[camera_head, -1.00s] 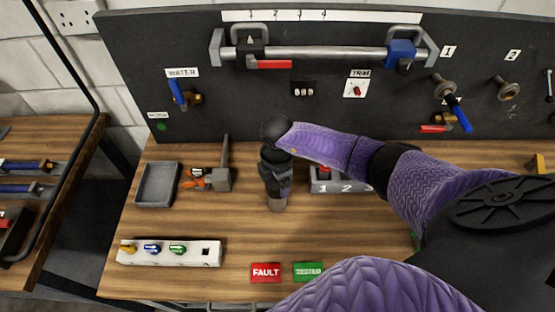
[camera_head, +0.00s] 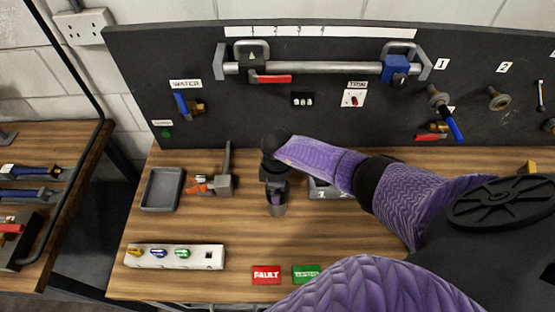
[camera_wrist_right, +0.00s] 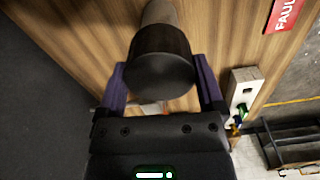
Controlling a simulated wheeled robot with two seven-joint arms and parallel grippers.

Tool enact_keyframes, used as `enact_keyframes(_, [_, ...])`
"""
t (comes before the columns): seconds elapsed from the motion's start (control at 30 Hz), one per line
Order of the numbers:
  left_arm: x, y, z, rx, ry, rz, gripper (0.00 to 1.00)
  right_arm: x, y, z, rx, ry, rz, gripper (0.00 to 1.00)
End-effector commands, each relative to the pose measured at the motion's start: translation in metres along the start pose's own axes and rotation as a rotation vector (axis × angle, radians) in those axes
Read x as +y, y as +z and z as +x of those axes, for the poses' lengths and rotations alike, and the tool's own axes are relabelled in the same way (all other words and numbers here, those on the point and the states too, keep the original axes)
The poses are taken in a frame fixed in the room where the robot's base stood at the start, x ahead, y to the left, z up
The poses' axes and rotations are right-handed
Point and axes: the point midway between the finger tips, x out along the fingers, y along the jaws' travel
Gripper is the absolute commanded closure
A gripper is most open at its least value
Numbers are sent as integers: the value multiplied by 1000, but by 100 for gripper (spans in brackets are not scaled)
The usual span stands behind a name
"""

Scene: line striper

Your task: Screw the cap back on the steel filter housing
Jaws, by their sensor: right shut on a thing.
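The steel filter housing (camera_head: 278,210) stands on the bench near the middle, with only its lower part showing under my right gripper (camera_head: 277,192). My right gripper points down over it. In the right wrist view the dark round cap (camera_wrist_right: 162,76) sits between the two purple fingers of my gripper (camera_wrist_right: 162,88), which is shut on it. The grey housing (camera_wrist_right: 160,12) shows beyond the cap, in line with it. Whether the threads are engaged is hidden. My left gripper is not in view.
A grey numbered holder (camera_head: 325,190) stands close right, partly behind my arm. A white switch strip (camera_head: 175,257), FAULT card (camera_head: 266,274) and TESTED card (camera_head: 306,273) lie in front.

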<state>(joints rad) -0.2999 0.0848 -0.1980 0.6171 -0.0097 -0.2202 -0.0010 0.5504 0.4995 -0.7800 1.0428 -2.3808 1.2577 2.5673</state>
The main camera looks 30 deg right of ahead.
Motion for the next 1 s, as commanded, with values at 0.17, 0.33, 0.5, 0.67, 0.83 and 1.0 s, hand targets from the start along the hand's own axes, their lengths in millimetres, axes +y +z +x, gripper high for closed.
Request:
enact_keyframes(0.17, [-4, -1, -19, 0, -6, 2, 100, -1, 0, -4, -2, -3, 262, 95])
enact_keyframes(0.33, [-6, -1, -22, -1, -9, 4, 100, 0, 0, 0, -1, -1, 397, 95])
enact_keyframes(0.5, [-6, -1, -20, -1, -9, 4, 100, 0, 0, 1, -1, -1, 394, 9])
enact_keyframes(0.67, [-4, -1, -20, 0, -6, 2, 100, 0, 0, 0, -1, -1, 393, 0])
enact_keyframes(0.83, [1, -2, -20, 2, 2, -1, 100, 0, 0, 0, -1, 0, 392, 0])
enact_keyframes(1.0, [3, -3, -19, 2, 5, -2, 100, 1, 1, 0, -2, 2, 158, 0])
